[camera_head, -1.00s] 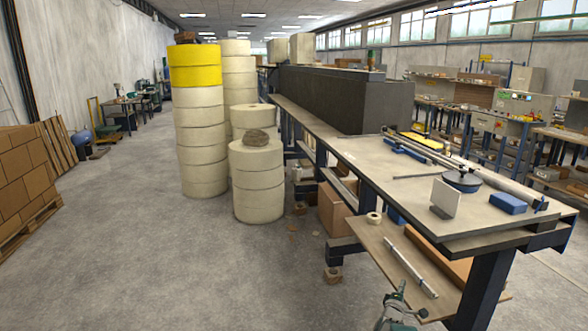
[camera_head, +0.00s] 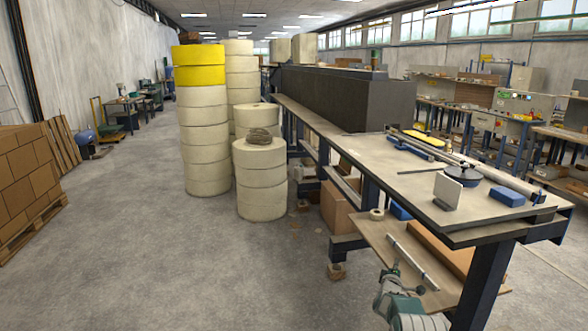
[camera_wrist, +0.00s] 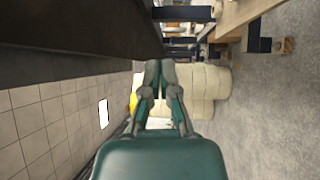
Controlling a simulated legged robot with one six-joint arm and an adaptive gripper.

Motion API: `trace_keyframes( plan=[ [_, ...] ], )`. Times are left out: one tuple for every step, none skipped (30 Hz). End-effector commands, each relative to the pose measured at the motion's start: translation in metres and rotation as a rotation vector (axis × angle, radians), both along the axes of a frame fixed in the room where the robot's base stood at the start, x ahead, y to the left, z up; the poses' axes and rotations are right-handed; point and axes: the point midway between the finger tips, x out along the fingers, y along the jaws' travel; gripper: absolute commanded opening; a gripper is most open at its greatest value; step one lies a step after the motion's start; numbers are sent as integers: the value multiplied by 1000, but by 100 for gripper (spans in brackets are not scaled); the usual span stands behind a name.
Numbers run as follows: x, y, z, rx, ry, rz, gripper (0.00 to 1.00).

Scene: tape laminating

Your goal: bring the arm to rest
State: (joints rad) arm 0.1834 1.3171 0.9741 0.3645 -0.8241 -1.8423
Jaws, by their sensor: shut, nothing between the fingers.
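My gripper (camera_head: 394,266) is at the bottom of the head view, in front of the lower wooden shelf (camera_head: 372,240) of the workbench. It is green and grey, with part of my arm showing below it. In the wrist view my gripper (camera_wrist: 160,66) has its fingers together with nothing held between them. The wrist view is turned on its side. Beyond the fingers it shows pale stacked rolls (camera_wrist: 208,88) and the grey floor (camera_wrist: 270,110).
The workbench top (camera_head: 400,172) carries a blue block (camera_head: 507,197), a round blue-and-black tool (camera_head: 463,176) and an upright pale plate (camera_head: 447,191). A metal bar (camera_head: 412,262) lies on the lower shelf. Tall cream rolls (camera_head: 205,140) stand left; the floor (camera_head: 150,260) there is open.

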Motion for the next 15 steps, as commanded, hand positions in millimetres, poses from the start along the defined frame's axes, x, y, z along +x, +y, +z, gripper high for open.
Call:
trace_keyframes(
  plan=[
    [2, 5, 16, 29, 0, 17, 0],
    [3, 8, 24, 49, 1, 27, 0],
    [4, 12, 36, 80, 6, 43, 0],
    [4, 16, 45, 106, 10, 54, 0],
    [3, 20, 56, 134, 14, 67, 0],
    [2, 26, 70, 174, 20, 83, 0],
    [0, 30, 81, 205, 27, 94, 0],
    [-1, 35, 91, 235, 33, 106, 0],
    [-5, 41, 104, 276, 44, 120, 0],
    [-7, 46, 114, 307, 51, 130, 0],
    [-11, 51, 123, 337, 60, 139, 0],
    [-16, 58, 136, 378, 70, 150, 0],
    [-21, 62, 145, 407, 79, 158, 0],
    [-25, 67, 154, 436, 89, 165, 0],
    [-33, 73, 166, 475, 101, 173, 0]
  ],
)
